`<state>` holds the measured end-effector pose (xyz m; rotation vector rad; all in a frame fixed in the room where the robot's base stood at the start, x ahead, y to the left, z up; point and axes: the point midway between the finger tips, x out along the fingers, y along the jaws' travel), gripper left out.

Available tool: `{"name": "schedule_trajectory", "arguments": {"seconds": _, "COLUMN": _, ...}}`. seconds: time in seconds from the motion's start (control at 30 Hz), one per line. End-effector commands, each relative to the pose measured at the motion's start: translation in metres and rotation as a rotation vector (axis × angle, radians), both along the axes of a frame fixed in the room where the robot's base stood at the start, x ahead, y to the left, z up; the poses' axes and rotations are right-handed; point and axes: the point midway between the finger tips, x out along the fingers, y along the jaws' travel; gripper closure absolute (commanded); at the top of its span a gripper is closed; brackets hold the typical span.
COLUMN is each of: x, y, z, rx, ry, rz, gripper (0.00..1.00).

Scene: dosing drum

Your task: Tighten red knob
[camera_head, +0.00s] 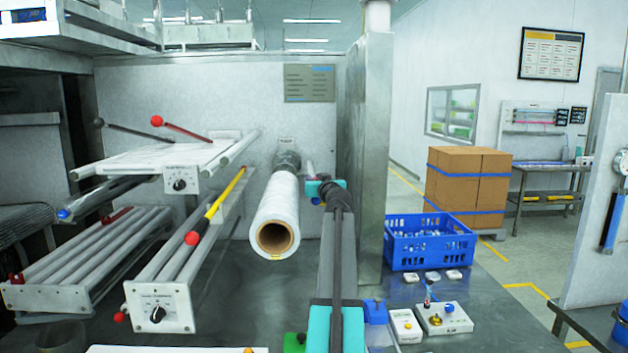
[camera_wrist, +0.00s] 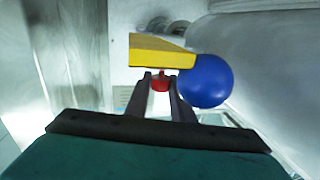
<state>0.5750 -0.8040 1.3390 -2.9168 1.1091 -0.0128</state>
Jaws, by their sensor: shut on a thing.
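The red knob (camera_wrist: 160,85) shows small in the wrist view, between the two dark fingertips of my gripper (camera_wrist: 161,77). My gripper is shut on it, with a finger on each side. A yellow block-like piece (camera_wrist: 160,52) sits just above the fingertips in the picture. A blue ball (camera_wrist: 206,82) is close by the right finger. In the head view my arm reaches forward to the right of the white roll (camera_head: 275,215). The fingertips and the held knob cannot be made out there.
Red ball ends show on a lever (camera_head: 157,121) and a yellow bar (camera_head: 192,238) at left. A knob panel (camera_head: 160,308) stands at lower left. A metal post (camera_head: 376,150) rises right of my arm. A blue crate (camera_head: 430,243) and small switch boxes (camera_head: 443,318) are on the right.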

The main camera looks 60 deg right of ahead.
Motion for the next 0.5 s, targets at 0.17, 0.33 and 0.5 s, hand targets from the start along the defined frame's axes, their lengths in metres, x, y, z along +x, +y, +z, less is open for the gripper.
{"name": "schedule_trajectory", "arguments": {"seconds": 0.17, "x": -0.0011, "y": -0.0008, "z": -0.0002, "rx": 0.000, "ry": -0.001, "rz": -0.001, "gripper": 0.70}}
{"name": "schedule_trajectory", "arguments": {"seconds": 0.33, "x": -0.0007, "y": -0.0005, "z": 0.0000, "rx": 0.000, "ry": 0.000, "rz": 0.000, "gripper": 0.60}}
{"name": "schedule_trajectory", "arguments": {"seconds": 0.5, "x": -0.0006, "y": -0.0003, "z": 0.0002, "rx": 0.000, "ry": 0.000, "rz": 0.000, "gripper": 0.60}}
